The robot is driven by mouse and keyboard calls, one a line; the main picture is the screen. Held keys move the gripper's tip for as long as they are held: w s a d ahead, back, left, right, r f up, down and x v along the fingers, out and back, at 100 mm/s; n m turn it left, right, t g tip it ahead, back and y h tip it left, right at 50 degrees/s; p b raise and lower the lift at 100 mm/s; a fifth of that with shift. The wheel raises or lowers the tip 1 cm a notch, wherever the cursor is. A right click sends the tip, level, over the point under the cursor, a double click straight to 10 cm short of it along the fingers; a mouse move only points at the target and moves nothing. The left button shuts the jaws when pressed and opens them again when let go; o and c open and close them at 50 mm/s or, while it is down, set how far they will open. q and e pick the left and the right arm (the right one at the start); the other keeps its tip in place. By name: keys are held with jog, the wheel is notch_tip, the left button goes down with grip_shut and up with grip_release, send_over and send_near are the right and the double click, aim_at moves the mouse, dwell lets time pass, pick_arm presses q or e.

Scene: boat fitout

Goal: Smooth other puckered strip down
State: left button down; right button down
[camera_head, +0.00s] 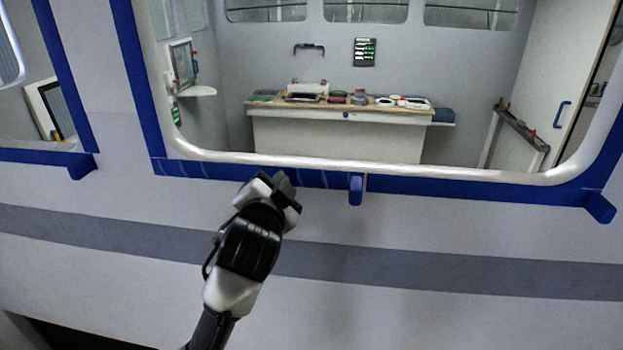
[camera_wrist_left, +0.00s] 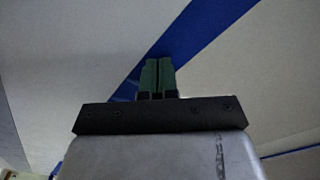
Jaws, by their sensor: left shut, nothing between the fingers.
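A blue tape strip (camera_head: 420,186) runs along the lower edge of the large window. Its left stretch (camera_head: 215,170) shows several pale slanting creases, left of my gripper. Right of the gripper, the strip looks mostly flat as far as a hanging blue tab. My left gripper (camera_head: 283,182) is at the strip, shut and empty, and hides a short piece of it. In the left wrist view the green fingertips (camera_wrist_left: 158,76) are together in front of the blue tape (camera_wrist_left: 195,35); I cannot tell whether they touch it. My right gripper is not in view.
Blue tabs stick out from the tape at mid-strip (camera_head: 355,189), at the right corner (camera_head: 600,207) and below the left window (camera_head: 80,166). The pale window frame (camera_head: 350,167) runs just above the strip. Below is clear wall with a grey band (camera_head: 420,274).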

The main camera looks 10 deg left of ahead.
aim_at(249, 175)
pick_arm(q)
jog(key=shift+s+d, duration=0.1)
jog(key=shift+s, duration=0.1)
dwell(0.3)
jog(key=shift+w+a, duration=0.15)
jog(key=shift+a, duration=1.65)
jog(key=shift+w+a, duration=0.1)
jog(key=shift+a, duration=1.15)
jog(key=shift+s+d, duration=0.1)
jog(key=shift+s, duration=0.1)
